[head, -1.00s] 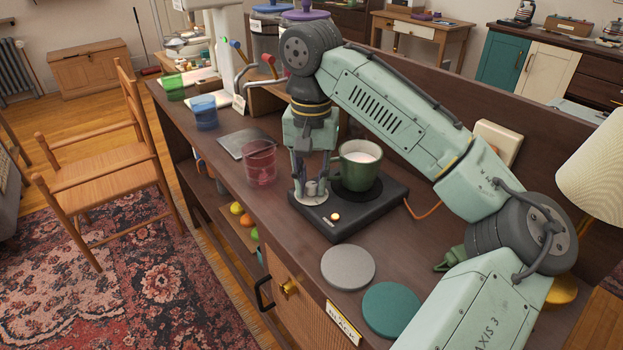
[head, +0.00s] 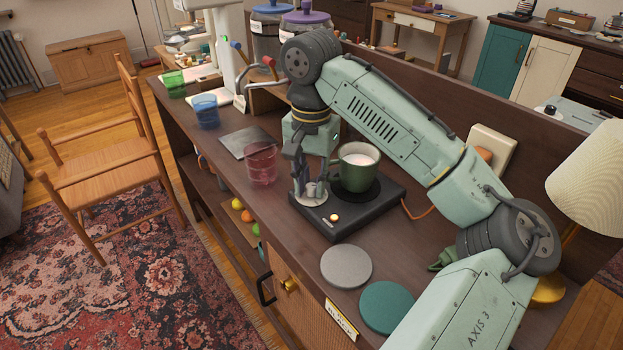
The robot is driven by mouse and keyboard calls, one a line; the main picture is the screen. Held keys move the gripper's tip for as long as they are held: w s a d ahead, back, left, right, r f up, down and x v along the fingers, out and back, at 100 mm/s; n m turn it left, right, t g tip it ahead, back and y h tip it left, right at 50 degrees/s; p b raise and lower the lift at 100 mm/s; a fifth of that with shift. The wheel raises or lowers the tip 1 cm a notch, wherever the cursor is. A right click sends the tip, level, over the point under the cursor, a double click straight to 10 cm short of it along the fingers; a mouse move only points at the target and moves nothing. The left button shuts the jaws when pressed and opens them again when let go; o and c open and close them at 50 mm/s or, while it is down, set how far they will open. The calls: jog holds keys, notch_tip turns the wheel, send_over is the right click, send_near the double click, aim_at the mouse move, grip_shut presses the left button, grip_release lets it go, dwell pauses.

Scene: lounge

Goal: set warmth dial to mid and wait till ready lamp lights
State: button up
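The warmer (head: 349,222) is a flat black square unit on the dark wooden counter. A green mug (head: 354,172) with white liquid stands upright on its round plate. The warmth dial (head: 313,190) is a grey knob on a pale round face at the warmer's left corner. My gripper (head: 310,183) points down at the dial, with its fingers around or right against the knob; how tightly they close I cannot tell. The dial's setting cannot be read. A small lamp (head: 334,217) on the warmer's front glows warm yellow.
A pink glass (head: 261,163) stands close left of my gripper. A blue glass (head: 206,111) and green glass (head: 174,84) are farther back. Grey (head: 346,266) and teal (head: 387,306) discs lie in front. An orange cord runs to a wall socket (head: 488,150).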

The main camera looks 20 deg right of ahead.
aim_at(311, 186)
jog(key=o, duration=0.4)
notch_tip(311, 186, up, 12)
dwell(0.7)
